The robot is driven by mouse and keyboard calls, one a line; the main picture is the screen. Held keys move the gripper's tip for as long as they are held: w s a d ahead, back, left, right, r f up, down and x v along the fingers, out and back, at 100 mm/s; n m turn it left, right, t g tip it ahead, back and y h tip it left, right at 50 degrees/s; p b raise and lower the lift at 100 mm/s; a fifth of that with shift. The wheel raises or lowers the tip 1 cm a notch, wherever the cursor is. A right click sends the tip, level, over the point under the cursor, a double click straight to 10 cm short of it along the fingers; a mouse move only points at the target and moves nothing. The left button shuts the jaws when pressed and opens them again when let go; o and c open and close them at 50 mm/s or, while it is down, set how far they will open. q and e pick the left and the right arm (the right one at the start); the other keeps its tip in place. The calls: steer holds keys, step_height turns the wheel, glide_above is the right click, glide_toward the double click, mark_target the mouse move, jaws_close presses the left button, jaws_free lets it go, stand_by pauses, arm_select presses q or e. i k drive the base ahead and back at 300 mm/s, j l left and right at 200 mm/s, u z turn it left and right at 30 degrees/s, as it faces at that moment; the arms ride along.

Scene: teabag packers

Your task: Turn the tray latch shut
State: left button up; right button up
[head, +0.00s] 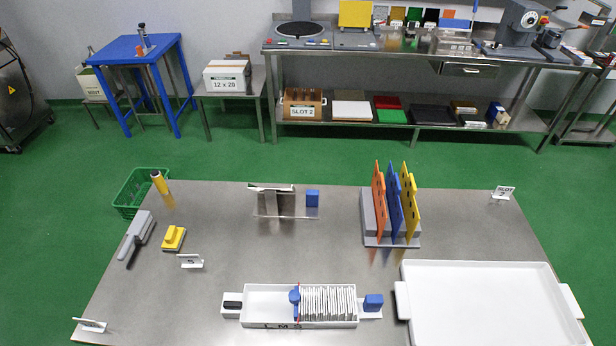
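A narrow white tray (270,293) lies near the front middle of the steel table. Its right part holds a row of upright white packets (328,303). A blue knob (295,297) with a thin red piece stands at the row's left end. A blue block (373,302) sits on the tray's right end tab, and a black piece (232,305) sits on the left end tab. I cannot tell which of these parts is the latch, or whether it is turned open or shut. Neither of my grippers is in view.
A large empty white tray (480,300) lies at right. A grey rack (374,222) with orange, blue and yellow boards stands behind it. A metal stand (275,200), a yellow-topped block (173,238) and a grey tool (139,232) are farther left. The table's middle is clear.

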mark_target(226, 305)
steer(key=u, duration=0.9)
steer(key=j+z, duration=0.2)
steer(key=i+j+z, duration=0.2)
steer(key=i+j, duration=0.45)
